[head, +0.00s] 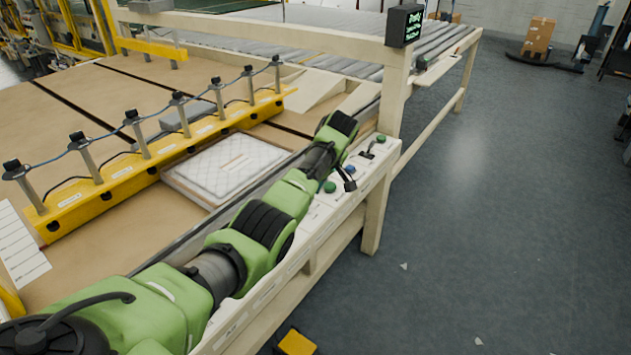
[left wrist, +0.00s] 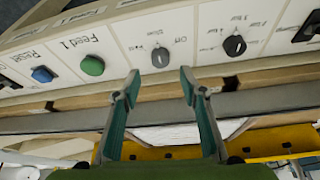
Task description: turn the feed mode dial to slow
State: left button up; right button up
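A dark round dial (left wrist: 160,57) sits on the white control panel (left wrist: 122,38) in the left wrist view, just right of the green Feed 1 button (left wrist: 92,66). Small labels surround it; one on its right seems to read "Off", and the others are too small to read surely. I cannot tell where its pointer is set. My left gripper (left wrist: 160,76) is open and empty, its two teal fingertips apart, with the dial framed just beyond them in the picture. In the head view my left gripper (head: 348,181) is over the panel along the table edge. My right gripper is not in view.
A second dark dial (left wrist: 235,46) is to the right, and a blue Reset button (left wrist: 42,74) to the left. A yellow bar (head: 160,157) with several posts crosses the table. A wrapped white pad (head: 226,167) lies beside it. The floor at right is largely clear.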

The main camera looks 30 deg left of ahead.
pick_arm(q)
jog(key=v, duration=0.6)
jog(key=shift+d, duration=0.1)
dwell(0.3)
